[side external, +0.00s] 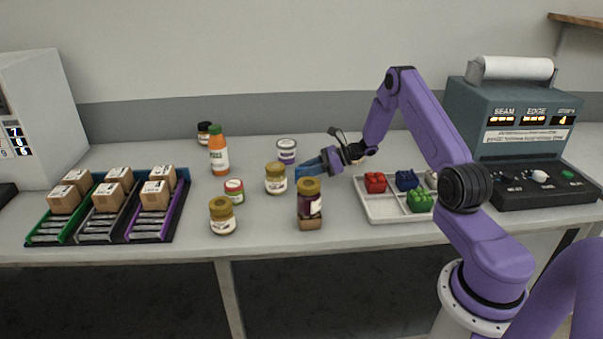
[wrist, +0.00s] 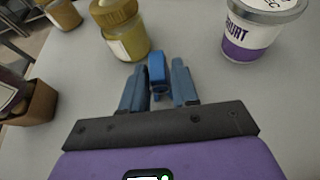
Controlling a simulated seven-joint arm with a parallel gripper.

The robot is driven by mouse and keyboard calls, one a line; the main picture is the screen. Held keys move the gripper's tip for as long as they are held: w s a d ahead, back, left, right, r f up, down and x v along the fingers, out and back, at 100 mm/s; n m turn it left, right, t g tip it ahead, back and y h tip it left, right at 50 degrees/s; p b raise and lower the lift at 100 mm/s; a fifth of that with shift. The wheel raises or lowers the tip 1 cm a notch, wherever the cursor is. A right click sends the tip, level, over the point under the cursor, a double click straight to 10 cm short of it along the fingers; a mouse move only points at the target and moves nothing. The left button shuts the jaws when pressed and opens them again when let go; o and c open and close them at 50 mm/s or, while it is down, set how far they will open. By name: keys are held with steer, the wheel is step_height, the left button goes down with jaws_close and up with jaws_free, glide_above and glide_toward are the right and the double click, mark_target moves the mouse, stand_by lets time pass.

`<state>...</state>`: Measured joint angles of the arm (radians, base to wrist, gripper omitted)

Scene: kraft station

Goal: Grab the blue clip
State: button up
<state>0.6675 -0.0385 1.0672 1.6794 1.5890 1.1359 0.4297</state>
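The blue clip (wrist: 157,70) is a small upright blue piece with a rounded top in the wrist view. It stands between the two blue fingers of my gripper (wrist: 158,88), with narrow gaps seeming to show on both sides. My gripper (side external: 308,168) is low over the table in the side view, with its fingers pointing left. The fingers look open around the clip, and I see no clear contact. In the side view I cannot tell the clip from the blue fingers.
A gold-lidded jar (side external: 275,179) and a purple-banded yogurt cup (side external: 287,151) stand close to my gripper. A white tray (side external: 372,213) with coloured blocks is at right. A parcel rack (side external: 100,235) is at left.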

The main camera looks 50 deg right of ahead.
mark_target(296, 174)
steer(key=x, duration=0.4)
steer(key=shift+a, duration=0.1)
steer(key=shift+c, duration=0.3)
jaws_close()
steer(key=shift+r, duration=0.1)
